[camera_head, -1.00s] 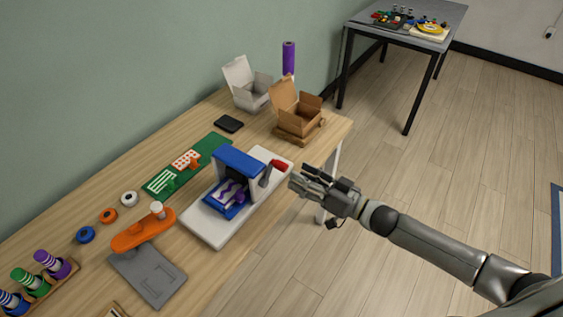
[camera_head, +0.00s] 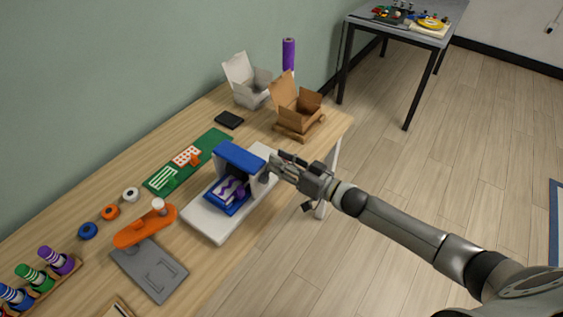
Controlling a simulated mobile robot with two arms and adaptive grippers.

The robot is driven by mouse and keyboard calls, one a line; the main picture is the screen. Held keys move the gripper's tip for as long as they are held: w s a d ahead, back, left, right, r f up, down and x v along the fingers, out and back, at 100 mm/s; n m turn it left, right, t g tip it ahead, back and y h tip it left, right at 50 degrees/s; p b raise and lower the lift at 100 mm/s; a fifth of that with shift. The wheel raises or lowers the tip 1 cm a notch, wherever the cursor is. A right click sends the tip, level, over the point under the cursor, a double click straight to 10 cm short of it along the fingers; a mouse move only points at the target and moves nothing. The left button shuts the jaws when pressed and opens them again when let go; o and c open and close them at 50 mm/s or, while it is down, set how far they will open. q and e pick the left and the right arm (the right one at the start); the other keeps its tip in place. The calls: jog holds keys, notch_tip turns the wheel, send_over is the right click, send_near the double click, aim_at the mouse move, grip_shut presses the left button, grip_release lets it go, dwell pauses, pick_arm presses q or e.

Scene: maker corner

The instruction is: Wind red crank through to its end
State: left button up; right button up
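The blue-and-white machine (camera_head: 240,156) stands on a white base (camera_head: 206,222) near the front edge of the table. A small blue tray with a purple and white pattern (camera_head: 229,191) sits at its opening. The red crank on the machine's right side is hidden behind my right gripper (camera_head: 277,167). The fingers of my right gripper are at the crank's place. Whether they are closed around the crank handle cannot be made out. My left gripper is not in view.
An open cardboard box (camera_head: 296,112) and an open white box (camera_head: 247,86) stand at the back right. An orange press (camera_head: 146,226), a grey plate (camera_head: 150,270) and a green mat (camera_head: 190,161) lie to the left.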

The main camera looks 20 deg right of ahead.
jog(key=shift+s, duration=0.1)
grip_shut()
jog(key=shift+r, duration=0.1)
